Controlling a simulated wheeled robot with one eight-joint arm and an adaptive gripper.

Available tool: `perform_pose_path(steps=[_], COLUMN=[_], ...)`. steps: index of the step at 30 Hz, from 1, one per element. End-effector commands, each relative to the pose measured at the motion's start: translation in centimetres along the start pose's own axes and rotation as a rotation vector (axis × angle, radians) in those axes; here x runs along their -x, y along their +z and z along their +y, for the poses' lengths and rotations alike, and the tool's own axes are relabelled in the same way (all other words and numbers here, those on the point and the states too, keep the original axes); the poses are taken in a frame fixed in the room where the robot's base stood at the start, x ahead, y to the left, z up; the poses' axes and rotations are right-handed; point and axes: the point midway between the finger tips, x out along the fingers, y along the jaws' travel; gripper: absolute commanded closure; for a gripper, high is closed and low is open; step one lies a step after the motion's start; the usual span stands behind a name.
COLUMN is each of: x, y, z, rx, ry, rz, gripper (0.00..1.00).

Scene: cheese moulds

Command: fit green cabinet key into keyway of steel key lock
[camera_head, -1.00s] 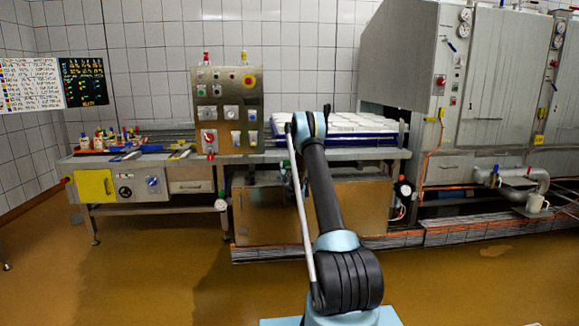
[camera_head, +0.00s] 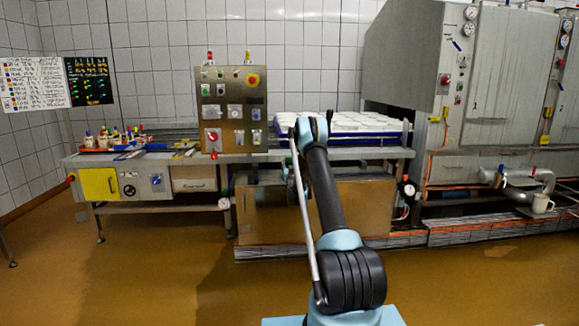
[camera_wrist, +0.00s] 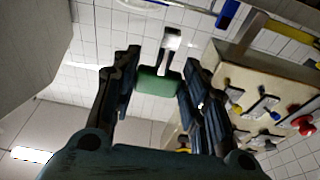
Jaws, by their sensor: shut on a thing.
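In the wrist view my gripper (camera_wrist: 161,62) is shut on the green cabinet key, with one dark finger on each side. The key has a green block-like head (camera_wrist: 158,83) and a pale metal shank pointing away from my palm. In the head view my own arm hides the gripper and key. The steel key lock cannot be picked out for certain. The steel control panel (camera_head: 219,80) carries several small plates and switches; it also shows tilted at the right of the wrist view (camera_wrist: 228,70), apart from the key.
A blue-edged tray of white moulds (camera_head: 392,139) lies on the bench right of the panel. Bottles (camera_head: 104,140) stand in a row at the bench's left end. A yellow plate (camera_head: 98,184) is on the bench front. A large steel machine (camera_head: 410,60) stands at right. Floor in front is clear.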

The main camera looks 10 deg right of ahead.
Motion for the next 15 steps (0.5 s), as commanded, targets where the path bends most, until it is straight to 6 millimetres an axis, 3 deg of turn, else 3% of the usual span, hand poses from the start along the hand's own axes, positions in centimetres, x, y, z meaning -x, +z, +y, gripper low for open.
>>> perform_pose_path(steps=[15], x=[0.9], y=[3.9], z=[0.0], rx=[0.0], ry=[0.0], rz=[0.0], gripper=[1.0])
